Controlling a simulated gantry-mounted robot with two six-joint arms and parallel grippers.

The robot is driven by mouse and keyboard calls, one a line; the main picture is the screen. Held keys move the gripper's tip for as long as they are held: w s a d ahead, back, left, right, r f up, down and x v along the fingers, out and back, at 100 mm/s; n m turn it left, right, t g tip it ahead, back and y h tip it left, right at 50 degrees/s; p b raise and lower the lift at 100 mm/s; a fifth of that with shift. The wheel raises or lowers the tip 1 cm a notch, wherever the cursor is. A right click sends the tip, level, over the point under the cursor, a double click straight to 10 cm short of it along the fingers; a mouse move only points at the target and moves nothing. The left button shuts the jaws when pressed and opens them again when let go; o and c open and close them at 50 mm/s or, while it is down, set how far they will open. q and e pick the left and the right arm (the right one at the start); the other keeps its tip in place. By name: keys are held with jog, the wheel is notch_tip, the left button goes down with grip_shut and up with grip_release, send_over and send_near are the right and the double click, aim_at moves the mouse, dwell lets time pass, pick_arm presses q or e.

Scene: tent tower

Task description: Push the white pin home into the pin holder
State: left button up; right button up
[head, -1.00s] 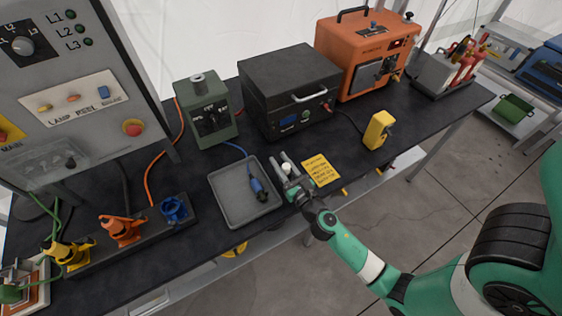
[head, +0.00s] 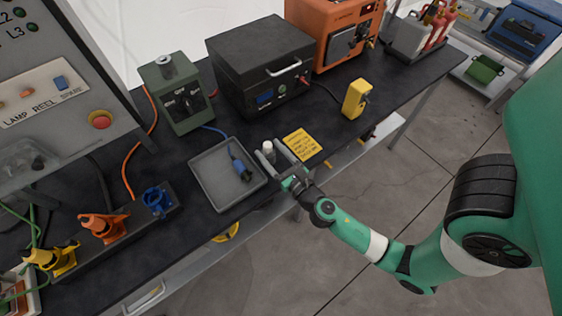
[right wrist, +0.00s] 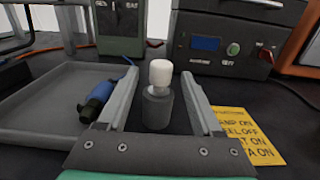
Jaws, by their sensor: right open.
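The white pin (right wrist: 161,73) stands upright in the dark grey cylindrical pin holder (right wrist: 157,107) in the right wrist view. Its thick white head shows above the holder's top. In the head view the white pin (head: 267,146) is small, at the table's front edge between the tray and the yellow note. My right gripper (head: 268,148) is open, its two fingers on either side of the pin and holder. In the right wrist view there are gaps between both fingers and the pin. My left gripper is not in view.
A grey tray (head: 196,172) with a blue connector (head: 241,168) lies left of the gripper. A yellow note (head: 302,145) lies to the right. A green switch box (head: 176,101), a black box (head: 262,58) and a yellow device (head: 357,98) stand farther back.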

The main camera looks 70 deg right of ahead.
jog(key=b+v, duration=0.1)
jog(key=v, duration=0.4)
jog(key=shift+s+a+f, duration=0.15)
jog(key=shift+s+a, duration=0.1)
jog(key=shift+a, duration=0.05)
jog(key=shift+s+a, duration=0.25)
jog(key=shift+s, duration=0.25)
